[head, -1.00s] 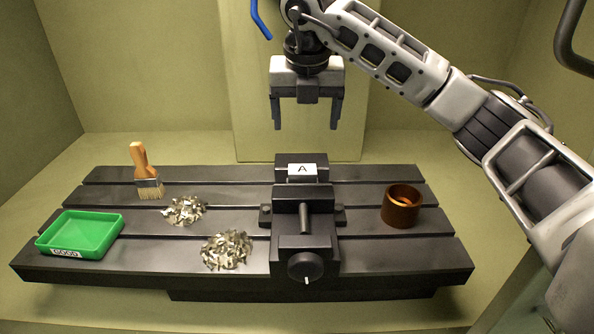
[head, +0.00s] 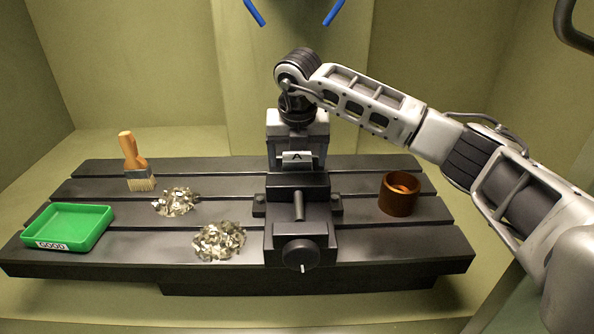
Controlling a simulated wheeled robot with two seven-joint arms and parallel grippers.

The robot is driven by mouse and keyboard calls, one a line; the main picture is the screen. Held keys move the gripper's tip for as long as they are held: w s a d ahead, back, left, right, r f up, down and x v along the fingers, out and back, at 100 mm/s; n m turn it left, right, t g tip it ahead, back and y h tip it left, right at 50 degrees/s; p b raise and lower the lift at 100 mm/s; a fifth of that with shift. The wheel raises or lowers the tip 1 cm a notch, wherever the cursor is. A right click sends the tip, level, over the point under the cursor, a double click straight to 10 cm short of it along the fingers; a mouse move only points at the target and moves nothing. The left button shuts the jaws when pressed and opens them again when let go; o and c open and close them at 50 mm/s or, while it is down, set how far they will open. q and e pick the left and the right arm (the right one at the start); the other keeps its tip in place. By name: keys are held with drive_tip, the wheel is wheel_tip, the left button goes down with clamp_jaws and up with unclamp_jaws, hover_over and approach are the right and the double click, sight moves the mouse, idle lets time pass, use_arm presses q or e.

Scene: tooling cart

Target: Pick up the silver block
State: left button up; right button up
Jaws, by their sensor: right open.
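My right gripper (head: 297,165) points down over the back of the vise. Whether the fingers touch anything is unclear. My left gripper is not in view.
The black slotted table (head: 375,245) holds a brush (head: 135,162), two heaps of metal chips (head: 176,201) (head: 219,241) and a green tray (head: 70,226) labelled GOOD on the left. A brown ring-shaped cup (head: 399,195) stands right of the vise.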

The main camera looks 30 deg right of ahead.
sight(297, 158)
drive_tip(key=c, duration=1.2)
drive_tip(key=shift+r, duration=0.1)
wheel_tip(297, 158, up, 10)
drive_tip(key=shift+f+b, duration=0.1)
drive_tip(key=shift+b, duration=0.5)
